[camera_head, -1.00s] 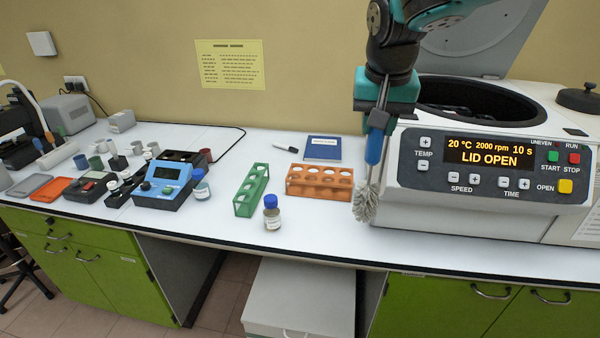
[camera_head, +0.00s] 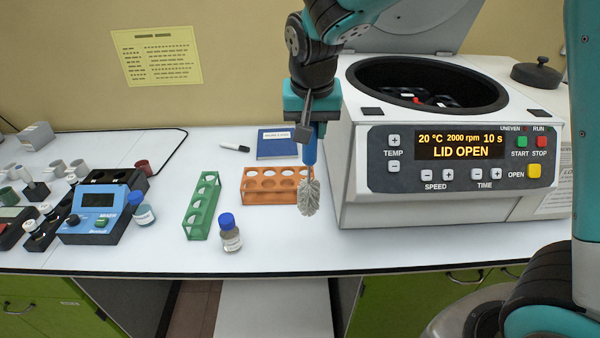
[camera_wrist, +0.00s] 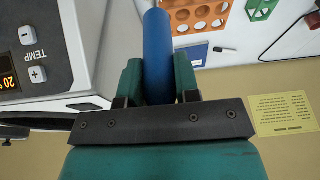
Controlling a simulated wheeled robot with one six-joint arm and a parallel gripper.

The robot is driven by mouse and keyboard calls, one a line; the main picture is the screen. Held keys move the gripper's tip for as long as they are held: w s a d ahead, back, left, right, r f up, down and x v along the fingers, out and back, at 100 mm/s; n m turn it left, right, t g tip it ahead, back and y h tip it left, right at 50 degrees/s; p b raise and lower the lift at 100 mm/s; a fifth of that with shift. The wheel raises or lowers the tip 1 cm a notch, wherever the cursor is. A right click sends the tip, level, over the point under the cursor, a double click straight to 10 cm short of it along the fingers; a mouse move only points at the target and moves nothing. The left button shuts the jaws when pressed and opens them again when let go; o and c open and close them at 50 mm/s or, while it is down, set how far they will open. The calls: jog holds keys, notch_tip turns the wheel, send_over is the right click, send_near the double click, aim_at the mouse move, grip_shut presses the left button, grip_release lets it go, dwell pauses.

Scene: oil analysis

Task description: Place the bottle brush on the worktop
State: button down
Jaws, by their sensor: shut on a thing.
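The bottle brush (camera_head: 309,190) has a blue handle and grey-white bristles. My gripper (camera_head: 311,132) is shut on its blue handle and holds it bristles down above the worktop (camera_head: 380,247). The brush hangs in front of the right end of the orange rack, left of the centrifuge. In the wrist view the blue handle (camera_wrist: 158,50) sits between the two teal fingers (camera_wrist: 157,85); the bristles are out of sight there. I cannot tell whether the bristle tip touches the worktop.
The centrifuge (camera_head: 370,203), lid open, stands right of the brush. The orange rack (camera_head: 265,197), green rack (camera_head: 200,212), blue-capped bottle (camera_head: 231,238) and blue notebook (camera_head: 276,149) stand or lie to the left. The front worktop strip below the brush is clear.

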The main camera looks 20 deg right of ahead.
aim_at(309, 174)
notch_tip(309, 174, down, 12)
jog(key=shift+f+p, duration=0.1)
jog(key=shift+p, duration=0.95)
jog(key=shift+f, duration=0.15)
jog(key=c, duration=0.8)
grip_release()
jog(key=shift+c, duration=0.2)
jog(key=b+v, duration=0.2)
jog(key=v, duration=1)
jog(key=s+a+r+n+g+y, duration=0.1)
jog(key=s+n, duration=0.4)
jog(key=s, duration=0.6)
jog(key=s+a+r+n+g+y, duration=0.1)
jog(key=s+a+r+n+y, duration=0.2)
jog(key=s, duration=0.8)
jog(key=n+y, duration=0.1)
jog(key=n, duration=0.1)
jog(key=shift+s+r+n+g, duration=0.15)
jog(key=shift+r+n+g, duration=0.1)
jog(key=shift+n+g, duration=0.15)
